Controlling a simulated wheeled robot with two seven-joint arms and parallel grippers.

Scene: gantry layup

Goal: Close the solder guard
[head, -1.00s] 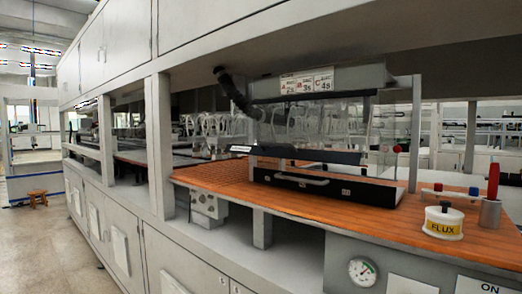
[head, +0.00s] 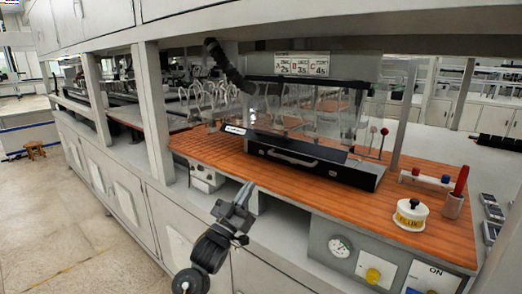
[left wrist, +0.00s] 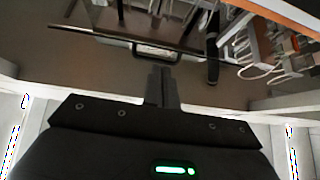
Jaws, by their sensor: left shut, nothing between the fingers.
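The solder guard (head: 300,112) is a clear panelled hood with a dark lower edge, on a black base on the orange bench. The base has a pale bar handle (head: 291,157) on its front. A sign with A, B and C panels is above the hood. I cannot tell exactly how far the guard stands open. My left gripper (head: 247,188) is shut and empty, in front of the bench edge, below and left of the base, apart from it. In the left wrist view its fingers (left wrist: 162,86) point toward a pale handle (left wrist: 156,51). My right gripper is not in view.
A white FLUX pot (head: 410,214) and a grey cup (head: 453,204) with a red stick stand on the bench's right. A black hose (head: 228,66) hangs left of the hood. Grey posts and an overhead shelf frame the opening.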

